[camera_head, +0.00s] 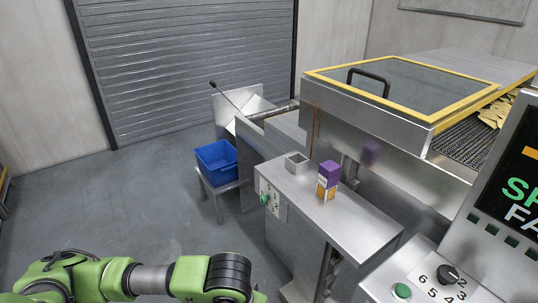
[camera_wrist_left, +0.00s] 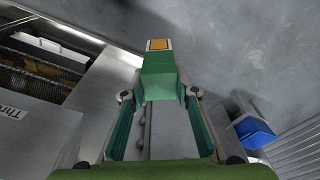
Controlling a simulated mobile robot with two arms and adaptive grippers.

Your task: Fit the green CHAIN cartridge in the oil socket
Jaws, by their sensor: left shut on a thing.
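The green cartridge (camera_wrist_left: 160,82) is in the left wrist view, its far end bearing an orange and white label. My left gripper (camera_wrist_left: 159,94) is shut on it, one finger on each side. In the head view my left arm crosses the bottom left, but its gripper and the green cartridge are out of sight. A square, open-topped metal socket (camera_head: 297,163) stands on the steel cabinet (camera_head: 335,215); whether it is the oil socket I cannot tell. My right gripper is in neither view.
A purple cartridge (camera_head: 328,180) with an orange and white label stands upright beside the socket. A green knob (camera_head: 265,199) sits on the cabinet's side. A blue bin (camera_head: 217,162) stands behind on a stand. The fryer (camera_head: 400,85) and a control panel (camera_head: 440,285) are at right. Left floor is clear.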

